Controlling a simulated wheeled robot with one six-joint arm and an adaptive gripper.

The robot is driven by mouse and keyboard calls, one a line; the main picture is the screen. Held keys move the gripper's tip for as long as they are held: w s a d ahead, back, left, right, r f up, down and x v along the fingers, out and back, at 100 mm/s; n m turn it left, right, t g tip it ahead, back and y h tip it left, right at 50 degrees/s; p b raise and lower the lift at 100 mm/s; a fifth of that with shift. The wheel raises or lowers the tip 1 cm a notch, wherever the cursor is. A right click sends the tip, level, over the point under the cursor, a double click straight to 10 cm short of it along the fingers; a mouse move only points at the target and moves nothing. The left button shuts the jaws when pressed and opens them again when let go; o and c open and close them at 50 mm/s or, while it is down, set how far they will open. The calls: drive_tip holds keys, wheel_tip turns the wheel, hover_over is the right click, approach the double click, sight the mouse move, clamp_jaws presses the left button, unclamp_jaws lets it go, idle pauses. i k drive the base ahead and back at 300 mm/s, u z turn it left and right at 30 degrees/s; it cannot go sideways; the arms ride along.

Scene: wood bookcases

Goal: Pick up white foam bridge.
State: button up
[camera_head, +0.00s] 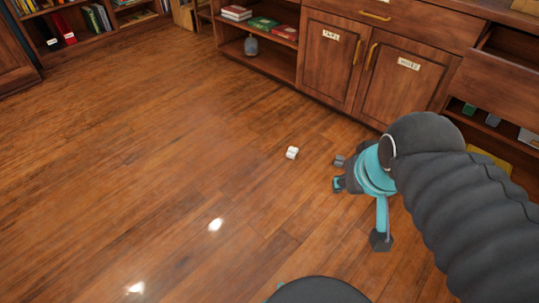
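A small white block (292,153), which looks like the white foam bridge, lies on the wood floor near the middle of the head view. It is too small to make out its shape well. My gripper (338,173), dark with a teal wrist, is to the right of the block and apart from it. Its two fingertips point left with a gap between them, and nothing shows in the gap. My dark ribbed arm reaches in from the right side.
Wood cabinets with two closed doors (332,52) stand behind the block. An open shelf (262,60) holds books and a grey bottle (251,45). A drawer (496,90) is at the right. The floor (130,160) to the left is clear, with bright light spots.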

sight(291, 153)
drive_tip(key=u, duration=0.75)
drive_tip(key=k, duration=0.95)
drive_tip(key=u, duration=1.3)
drive_tip(key=i, duration=1.9)
drive_tip(key=z, duration=0.65)
drive_tip(key=i, duration=1.65)
drive_tip(key=z, duration=1.75)
drive_tip(key=i, duration=0.9)
drive_tip(key=z, duration=1.2)
drive_tip(key=i, duration=0.2)
